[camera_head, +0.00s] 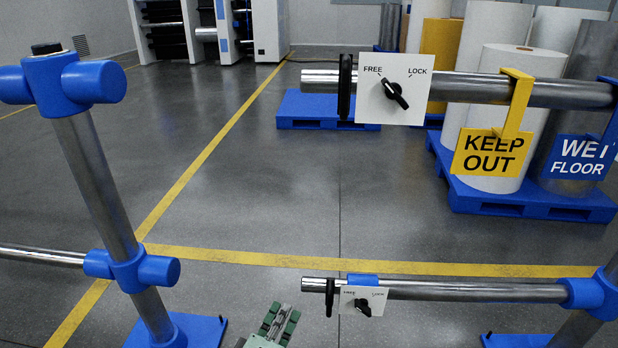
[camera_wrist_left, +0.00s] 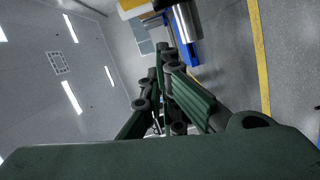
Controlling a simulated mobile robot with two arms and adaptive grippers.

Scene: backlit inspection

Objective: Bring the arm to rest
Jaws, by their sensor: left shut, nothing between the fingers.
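My left gripper (camera_head: 281,315) shows at the bottom edge of the head view, green with a metal strip along its middle. It is shut with nothing in it. It is over the grey floor, left of the lower rail's free end, and appears apart from it. In the left wrist view its green linkage and fingers (camera_wrist_left: 164,78) stretch away from the camera. The rest of the left arm is cut off by the frame edge. My right gripper is in neither view.
An upper metal rail (camera_head: 555,93) carries a FREE/LOCK plate (camera_head: 378,108), a yellow KEEP OUT sign (camera_head: 490,153) and a blue WET FLOOR sign (camera_head: 580,158). A lower rail (camera_head: 470,291) carries a second plate (camera_head: 376,295). A post (camera_head: 95,180) stands left. Floor between is clear.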

